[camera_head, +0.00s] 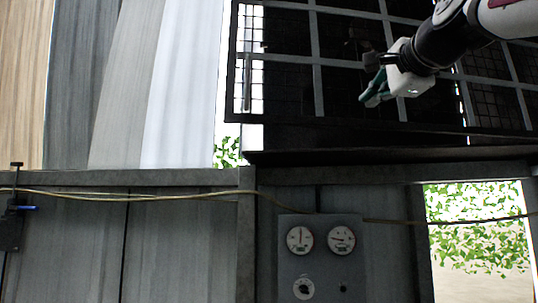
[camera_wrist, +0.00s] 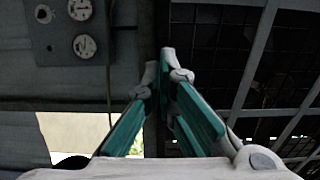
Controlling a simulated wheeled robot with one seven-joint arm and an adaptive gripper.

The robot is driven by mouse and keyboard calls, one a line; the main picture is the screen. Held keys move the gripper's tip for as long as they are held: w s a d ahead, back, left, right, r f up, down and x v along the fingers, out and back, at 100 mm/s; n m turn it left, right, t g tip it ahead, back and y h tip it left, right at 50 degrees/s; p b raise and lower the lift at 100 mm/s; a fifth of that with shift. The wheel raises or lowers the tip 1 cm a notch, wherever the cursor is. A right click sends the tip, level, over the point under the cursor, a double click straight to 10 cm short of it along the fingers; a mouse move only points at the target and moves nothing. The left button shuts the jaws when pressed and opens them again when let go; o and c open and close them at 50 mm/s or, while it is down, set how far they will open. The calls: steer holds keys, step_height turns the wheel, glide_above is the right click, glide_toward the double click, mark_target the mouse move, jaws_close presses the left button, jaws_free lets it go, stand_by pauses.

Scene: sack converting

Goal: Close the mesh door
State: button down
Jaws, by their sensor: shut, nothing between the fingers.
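The mesh door (camera_head: 318,75), a dark frame with pale bars and fine wire mesh, fills the upper right of the head view. A slim upright bar, perhaps its handle, stands near its left edge over a bright background. How far the door stands open I cannot tell. My gripper (camera_head: 374,88), with teal fingers, is in front of the mesh, pointing left; I cannot tell whether it touches. In the wrist view my gripper (camera_wrist: 166,72) has its fingers together and empty, and barred mesh (camera_wrist: 285,75) shows to the right.
A grey panel with dials (camera_head: 320,255) is on the wall below the door, with a yellowish cable (camera_head: 190,199) along the wall. A dark ledge (camera_head: 390,154) runs under the mesh. Pale hanging sheets (camera_head: 130,85) are at the left. A bright opening (camera_head: 480,235) is at lower right.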

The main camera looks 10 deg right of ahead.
mark_target(345, 124)
steer(key=w, duration=0.4)
steer(key=w+p, duration=0.1)
steer(key=w, duration=0.3)
steer(key=w+d+p, duration=0.1)
steer(key=w, duration=0.3)
steer(key=shift+w+f, duration=0.1)
steer(key=shift+w, duration=0.1)
steer(key=shift+w, duration=0.1)
